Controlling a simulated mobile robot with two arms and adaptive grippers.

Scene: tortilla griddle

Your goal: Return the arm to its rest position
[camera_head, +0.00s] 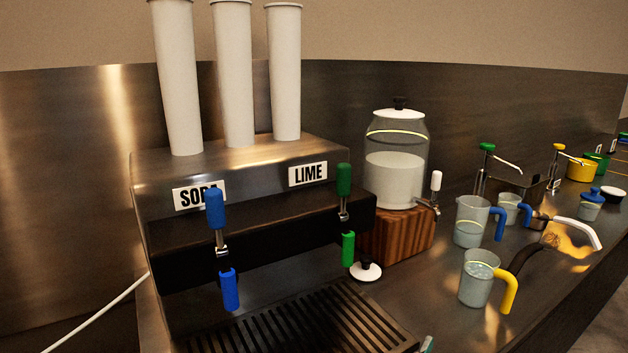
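Neither of my grippers shows in the head view, and no arm of mine can be made out. The drink dispenser (250,165) stands at the left on the counter, with signs reading SODA (186,198) and LIME (308,174). Its blue tap handle (215,208) and green tap handle (343,180) both stand upright. A blue spout (230,290) and a green spout (348,249) hang below them. No cup stands under the blue or green spout.
A glass jar (396,180) with a white-handled tap sits on a wooden block (390,235). A yellow-handled pitcher (477,280) and a blue-handled pitcher (469,222) stand to the right. A slotted drip tray (310,320) lies in front. Pump containers and a yellow pot (580,170) are farther back.

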